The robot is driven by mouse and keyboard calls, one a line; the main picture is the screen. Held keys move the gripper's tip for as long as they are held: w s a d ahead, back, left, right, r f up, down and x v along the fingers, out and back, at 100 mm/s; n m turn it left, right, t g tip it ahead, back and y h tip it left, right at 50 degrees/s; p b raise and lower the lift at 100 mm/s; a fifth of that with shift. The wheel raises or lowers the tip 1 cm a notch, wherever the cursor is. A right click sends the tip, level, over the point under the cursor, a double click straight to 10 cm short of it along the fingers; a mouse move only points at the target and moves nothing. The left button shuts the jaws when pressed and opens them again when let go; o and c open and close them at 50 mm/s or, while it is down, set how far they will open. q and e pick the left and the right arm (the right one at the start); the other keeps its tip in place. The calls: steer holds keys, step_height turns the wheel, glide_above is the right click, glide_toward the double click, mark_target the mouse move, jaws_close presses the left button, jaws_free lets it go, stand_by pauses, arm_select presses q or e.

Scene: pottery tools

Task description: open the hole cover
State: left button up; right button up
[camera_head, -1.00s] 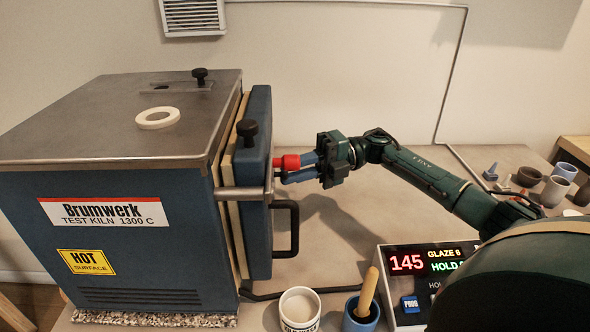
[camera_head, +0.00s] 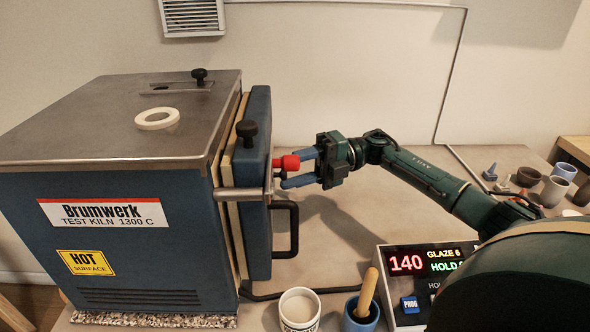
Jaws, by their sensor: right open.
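The blue test kiln (camera_head: 130,235) stands at the left, its thick door (camera_head: 258,225) on its right side. A red knob (camera_head: 287,162) sticks out from the door's outer face; I cannot tell whether it belongs to a hole cover. On the steel top, a narrow plate (camera_head: 178,87) with a black knob (camera_head: 199,75) lies by a small dark opening. My right gripper (camera_head: 297,169) is open, its blue fingers spread above and below the red knob's outer end. Whether either finger touches it is unclear. My left gripper is not in view.
A white ring (camera_head: 157,118) lies on the kiln top. A black door handle (camera_head: 293,230) and a steel bar (camera_head: 240,191) are close below my gripper. A controller (camera_head: 415,285), a white cup (camera_head: 299,310) and a blue pot (camera_head: 360,318) stand in front.

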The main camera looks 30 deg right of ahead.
steer(key=shift+d, duration=0.1)
arm_select(q)
steer(key=b, duration=0.2)
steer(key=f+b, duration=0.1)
steer(key=b, duration=0.1)
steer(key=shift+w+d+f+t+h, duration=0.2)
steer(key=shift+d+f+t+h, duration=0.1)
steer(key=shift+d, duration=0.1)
arm_select(e)
steer(key=s+d, duration=0.2)
steer(key=d, duration=1)
steer(key=shift+d+r, duration=0.2)
steer(key=shift+d, duration=0.2)
